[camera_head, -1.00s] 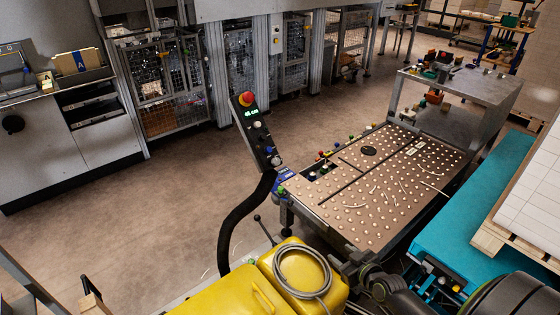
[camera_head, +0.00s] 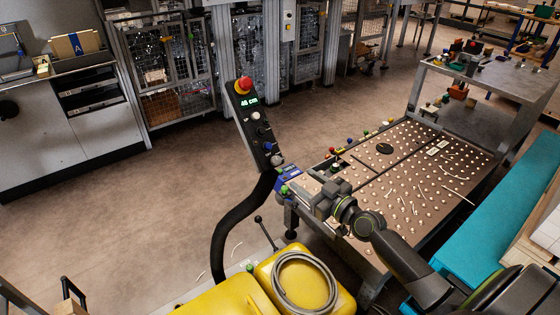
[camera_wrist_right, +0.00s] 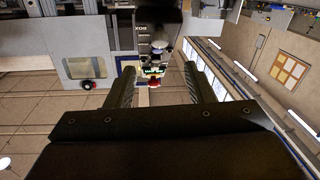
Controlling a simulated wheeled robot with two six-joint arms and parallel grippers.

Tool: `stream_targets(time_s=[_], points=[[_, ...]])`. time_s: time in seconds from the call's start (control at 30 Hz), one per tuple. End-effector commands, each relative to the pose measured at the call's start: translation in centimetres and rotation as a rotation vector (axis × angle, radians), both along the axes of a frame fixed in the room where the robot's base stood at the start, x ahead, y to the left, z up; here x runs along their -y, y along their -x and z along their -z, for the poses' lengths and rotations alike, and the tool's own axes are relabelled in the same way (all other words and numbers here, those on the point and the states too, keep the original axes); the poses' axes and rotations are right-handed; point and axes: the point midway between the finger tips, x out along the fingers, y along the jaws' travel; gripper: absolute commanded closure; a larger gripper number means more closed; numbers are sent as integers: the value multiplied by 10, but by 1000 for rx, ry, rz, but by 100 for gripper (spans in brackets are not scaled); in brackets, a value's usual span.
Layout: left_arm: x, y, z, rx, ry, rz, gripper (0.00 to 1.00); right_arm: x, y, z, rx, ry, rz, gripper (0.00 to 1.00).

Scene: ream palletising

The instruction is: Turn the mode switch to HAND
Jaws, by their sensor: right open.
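The mode switch is on or near the dark control panel, but I cannot read the labels to tell which knob it is. The panel (camera_head: 247,124) leans on a black curved post and carries a red mushroom button (camera_head: 243,85), a green "46 cm" display (camera_head: 249,101), black knobs (camera_head: 262,132), a blue knob (camera_head: 268,147) and a pale knob (camera_head: 276,160). My right gripper (camera_head: 298,188) is below and right of the panel, apart from its knobs. In the right wrist view its two fingers (camera_wrist_right: 163,82) are spread and empty, with the panel's display (camera_wrist_right: 153,71) beyond them. My left gripper is out of view.
A ball-topped table (camera_head: 405,190) lies right of the panel, with coloured buttons along its edge. A yellow case (camera_head: 300,282) with a coiled grey cable sits below the post. A black lever (camera_head: 265,232) stands beside it. A teal surface (camera_head: 485,235) is at right. Open floor lies left.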

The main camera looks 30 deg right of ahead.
Motion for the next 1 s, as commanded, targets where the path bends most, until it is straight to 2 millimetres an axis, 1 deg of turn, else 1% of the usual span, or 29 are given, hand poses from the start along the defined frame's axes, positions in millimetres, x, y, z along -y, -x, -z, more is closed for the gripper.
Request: stream_targets(time_s=[0.03,0.3,0.5,0.7,1.0], points=[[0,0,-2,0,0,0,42,-2,-11,-2,2,-4,2,52],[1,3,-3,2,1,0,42,-15,-61,-1,2,-2,1,52],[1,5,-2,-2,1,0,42,-22,-90,0,0,-1,0,52],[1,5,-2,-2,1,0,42,-25,-104,1,-1,-1,0,52],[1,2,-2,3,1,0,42,-26,-105,1,-1,0,0,52]])
